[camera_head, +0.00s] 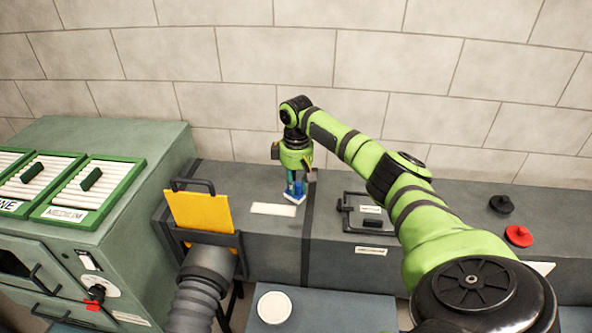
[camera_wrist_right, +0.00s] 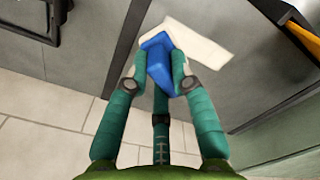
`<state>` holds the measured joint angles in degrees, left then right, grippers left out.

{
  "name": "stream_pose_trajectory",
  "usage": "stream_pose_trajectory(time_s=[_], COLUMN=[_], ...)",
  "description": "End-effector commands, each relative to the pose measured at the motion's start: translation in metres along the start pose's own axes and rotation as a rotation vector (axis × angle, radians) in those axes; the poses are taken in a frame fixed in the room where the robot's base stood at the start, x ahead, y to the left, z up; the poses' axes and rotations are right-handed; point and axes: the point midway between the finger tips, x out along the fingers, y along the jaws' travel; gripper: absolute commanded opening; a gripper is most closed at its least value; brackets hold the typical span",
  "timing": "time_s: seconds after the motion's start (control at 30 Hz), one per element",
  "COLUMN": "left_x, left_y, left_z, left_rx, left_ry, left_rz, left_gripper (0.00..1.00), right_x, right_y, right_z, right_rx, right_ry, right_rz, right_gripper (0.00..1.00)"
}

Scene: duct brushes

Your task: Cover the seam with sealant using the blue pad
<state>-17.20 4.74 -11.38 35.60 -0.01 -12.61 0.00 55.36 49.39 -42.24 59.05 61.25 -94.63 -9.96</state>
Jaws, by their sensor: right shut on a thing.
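My right gripper (camera_head: 294,189) is over the top of the grey duct (camera_head: 258,236), left of a dark cross band (camera_head: 308,220). In the right wrist view its teal fingers (camera_wrist_right: 160,75) are shut on the blue pad (camera_wrist_right: 157,60). The blue pad (camera_head: 293,196) is low, at or just above the duct top; I cannot tell whether it touches. A pale strip (camera_head: 272,209) lies on the duct just left of the pad. In the right wrist view the pale strip (camera_wrist_right: 215,42) shows beside and partly behind the pad. My left gripper is out of view.
A yellow plate (camera_head: 198,211) stands in a dark frame at the duct's left end, above a ribbed hose (camera_head: 200,290). A round white dish (camera_head: 273,307) sits in front. A black-handled hatch (camera_head: 365,212) and red knob (camera_head: 519,236) are to the right.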

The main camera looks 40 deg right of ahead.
Motion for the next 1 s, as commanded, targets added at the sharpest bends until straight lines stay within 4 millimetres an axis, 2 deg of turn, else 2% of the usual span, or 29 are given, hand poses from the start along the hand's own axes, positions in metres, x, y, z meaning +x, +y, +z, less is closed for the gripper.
stream_pose_trajectory(time_s=[0.23,0.8,0.93,1.0], left_x=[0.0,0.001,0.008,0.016], left_y=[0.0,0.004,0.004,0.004], left_z=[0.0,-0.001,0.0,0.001], left_rx=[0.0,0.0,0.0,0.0], left_ry=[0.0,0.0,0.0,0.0], left_rz=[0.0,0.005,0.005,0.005], left_gripper=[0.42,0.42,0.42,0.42], right_x=[-0.019,-0.021,-0.017,-0.014], right_y=[0.004,0.003,-0.01,-0.028], right_z=[-0.001,-0.001,-0.006,-0.011], right_rx=[0.003,0.003,0.005,0.012], right_ry=[0.002,0.001,0.009,0.017], right_rz=[0.0,0.0,-0.001,-0.004], right_gripper=[0.0,0.0,0.0,0.0])
